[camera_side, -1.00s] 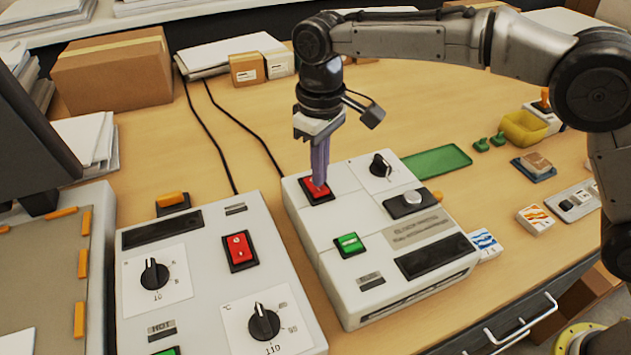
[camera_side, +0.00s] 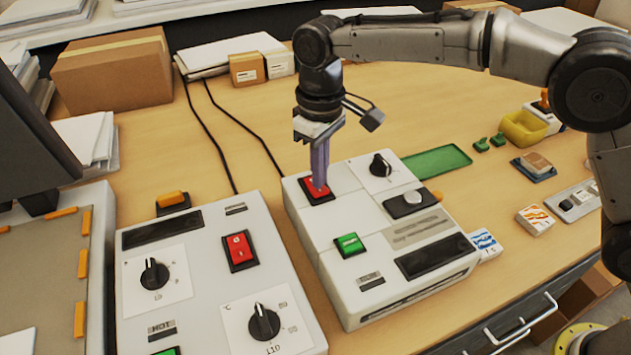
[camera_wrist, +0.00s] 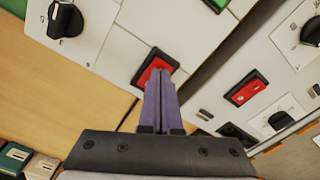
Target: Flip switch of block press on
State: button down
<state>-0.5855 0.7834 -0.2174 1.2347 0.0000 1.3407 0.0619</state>
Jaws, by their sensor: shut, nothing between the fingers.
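The block press (camera_side: 345,215) is a pale grey box at the middle of the side view. Its red rocker switch (camera_side: 313,191) sits in a black frame near its back left corner. It also shows in the wrist view (camera_wrist: 155,64). My gripper (camera_side: 320,186) is shut, with purple fingers pointing down and their tips at the red switch. In the wrist view my fingertips (camera_wrist: 160,73) overlap the switch and hide part of it. I cannot tell whether they press it or which way it is tilted.
The press also carries a green button (camera_side: 349,243), a black knob (camera_side: 380,165) and a grey round knob (camera_side: 412,198). A second machine (camera_side: 200,262) with its own red switch (camera_side: 239,250) stands to the left. A green tray (camera_side: 437,162) lies behind right.

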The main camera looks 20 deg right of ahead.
jog(key=shift+f, duration=0.7)
dwell(0.4)
jog(key=shift+r, duration=3.5)
